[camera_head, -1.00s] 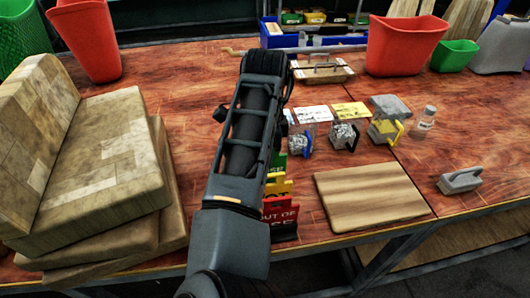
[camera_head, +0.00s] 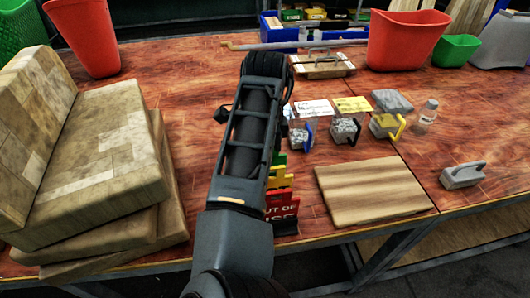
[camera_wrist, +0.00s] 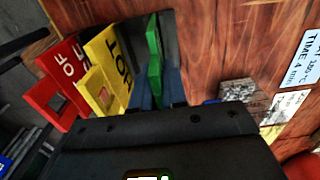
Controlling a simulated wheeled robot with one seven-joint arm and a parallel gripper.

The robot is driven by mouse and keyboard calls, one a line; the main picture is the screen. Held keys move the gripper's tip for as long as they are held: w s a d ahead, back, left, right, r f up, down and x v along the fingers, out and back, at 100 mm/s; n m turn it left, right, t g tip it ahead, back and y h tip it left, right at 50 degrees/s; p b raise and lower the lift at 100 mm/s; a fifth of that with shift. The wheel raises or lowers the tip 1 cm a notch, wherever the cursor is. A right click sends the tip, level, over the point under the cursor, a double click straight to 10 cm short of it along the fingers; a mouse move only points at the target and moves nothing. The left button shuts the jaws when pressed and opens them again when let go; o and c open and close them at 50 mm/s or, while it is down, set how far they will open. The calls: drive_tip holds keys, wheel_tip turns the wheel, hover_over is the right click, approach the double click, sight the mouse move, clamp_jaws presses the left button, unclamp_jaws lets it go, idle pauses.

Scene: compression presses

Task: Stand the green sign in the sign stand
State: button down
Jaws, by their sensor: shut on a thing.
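In the wrist view the green sign (camera_wrist: 153,48) is seen nearly edge-on between the fingers of my gripper (camera_wrist: 157,90), which is shut on it. The yellow sign (camera_wrist: 103,75) and the red sign (camera_wrist: 58,80) stand tilted to its left. A dark part of the sign stand (camera_wrist: 168,38) shows behind the green sign; I cannot tell whether the sign's foot is in a slot. In the head view a bit of the green sign (camera_head: 281,160) shows beside my arm, behind the yellow sign (camera_head: 282,178) and the red sign (camera_head: 282,207). My arm hides the gripper there.
A wooden board (camera_head: 370,190) lies right of the signs. Handled blocks, including a yellow one (camera_head: 386,125), stand behind it near paper cards (camera_head: 352,104). Stacked beige slabs (camera_head: 95,170) fill the left side. A metal handled block (camera_head: 462,175) sits at right.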

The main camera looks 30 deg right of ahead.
drive_tip(key=c, duration=1.1)
unclamp_jaws()
drive_tip(key=shift+f, duration=0.1)
wheel_tip(320, 180, up, 8)
drive_tip(key=shift+f+b, duration=0.1)
drive_tip(key=shift+b, duration=0.2)
drive_tip(key=shift+s, duration=0.1)
